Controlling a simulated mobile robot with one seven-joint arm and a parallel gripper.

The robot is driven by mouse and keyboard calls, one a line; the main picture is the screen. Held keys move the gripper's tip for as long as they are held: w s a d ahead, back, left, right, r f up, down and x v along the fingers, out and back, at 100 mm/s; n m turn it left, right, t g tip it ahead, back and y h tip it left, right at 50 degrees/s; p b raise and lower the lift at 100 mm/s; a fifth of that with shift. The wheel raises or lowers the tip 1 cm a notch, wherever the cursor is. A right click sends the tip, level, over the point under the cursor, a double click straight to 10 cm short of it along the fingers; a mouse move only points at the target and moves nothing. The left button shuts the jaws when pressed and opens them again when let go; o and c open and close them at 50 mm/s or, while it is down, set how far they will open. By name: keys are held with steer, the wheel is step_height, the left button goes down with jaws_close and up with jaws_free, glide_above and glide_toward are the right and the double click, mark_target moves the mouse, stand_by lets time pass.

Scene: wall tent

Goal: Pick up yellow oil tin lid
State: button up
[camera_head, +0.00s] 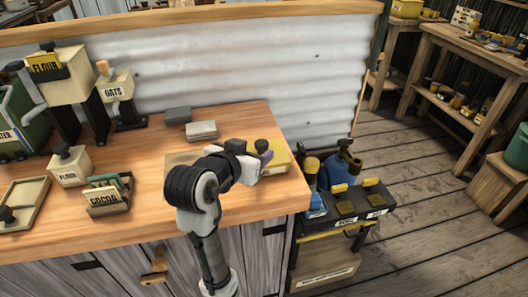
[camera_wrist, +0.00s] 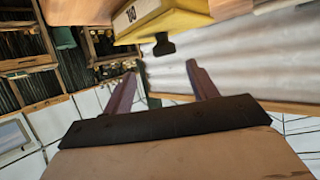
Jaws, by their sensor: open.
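A yellow, flat, box-like piece (camera_head: 282,160) lies on the wooden counter near its right end, partly hidden by my gripper. In the wrist view a yellow body (camera_wrist: 175,22) with a pale label and a dark knob (camera_wrist: 164,45) shows at the top; it looks like the same piece, and I take it for the oil tin lid.
Left on the counter (camera_head: 150,150) stand a flour dispenser (camera_head: 68,85), an oats dispenser (camera_head: 118,85) and a cocoa box (camera_head: 106,200). Grey blocks (camera_head: 200,130) lie behind my arm. A dark rack (camera_head: 350,217) with blue bottles stands right of the counter. Open plank floor lies beyond.

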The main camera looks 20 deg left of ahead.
mark_target(259, 145)
steer(key=x, duration=0.3)
steer(key=shift+a+p+x, duration=0.2)
steer(key=shift+p+x, duration=0.3)
steer(key=shift+x, duration=0.85)
steer(key=shift+a+p+x, duration=0.2)
steer(key=shift+p+x, duration=0.3)
steer(key=shift+x, duration=0.85)
steer(key=shift+f, duration=0.1)
steer(key=c, duration=1.1)
